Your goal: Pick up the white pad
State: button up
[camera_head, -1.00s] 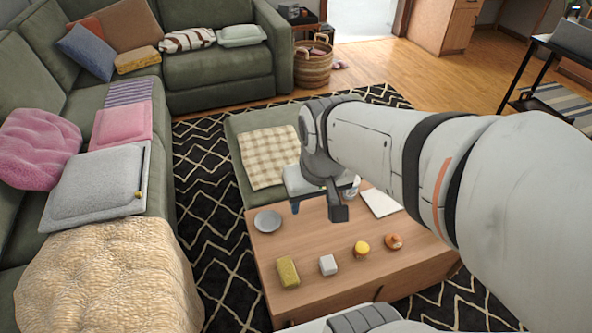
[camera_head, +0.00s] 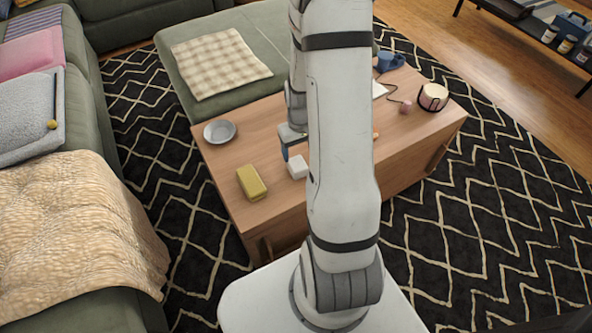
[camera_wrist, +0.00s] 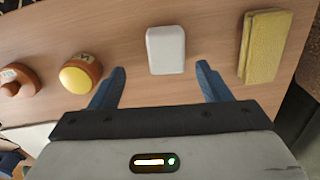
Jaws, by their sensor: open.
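The white pad (camera_head: 298,166) is a small rounded block lying on the wooden coffee table, partly covered by my arm in the head view. In the wrist view the white pad (camera_wrist: 165,50) lies just beyond the fingertips, about midway between them. My gripper (camera_wrist: 160,70) is open and empty, with its two blue fingers spread wider than the pad. In the head view my gripper (camera_head: 288,145) is mostly hidden by my arm, and only one blue finger shows near the pad.
A yellow sponge-like block (camera_wrist: 264,46) lies right of the pad, and a yellow-topped round item (camera_wrist: 80,73) and an orange-brown item (camera_wrist: 18,80) lie to its left. A grey dish (camera_head: 219,131), blue mug (camera_head: 388,61) and pink-and-black container (camera_head: 433,97) stand on the table (camera_head: 225,170).

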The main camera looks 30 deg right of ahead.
aim_at(297, 163)
jog(key=f+b, duration=0.1)
jog(key=f, duration=0.1)
jog(key=f+b, duration=0.1)
jog(key=f, duration=0.4)
jog(key=shift+a+b, duration=0.4)
jog(key=shift+c, duration=0.3)
jog(key=c, duration=1)
notch_tip(297, 163, up, 10)
jog(key=p, duration=0.3)
jog(key=shift+p, duration=0.4)
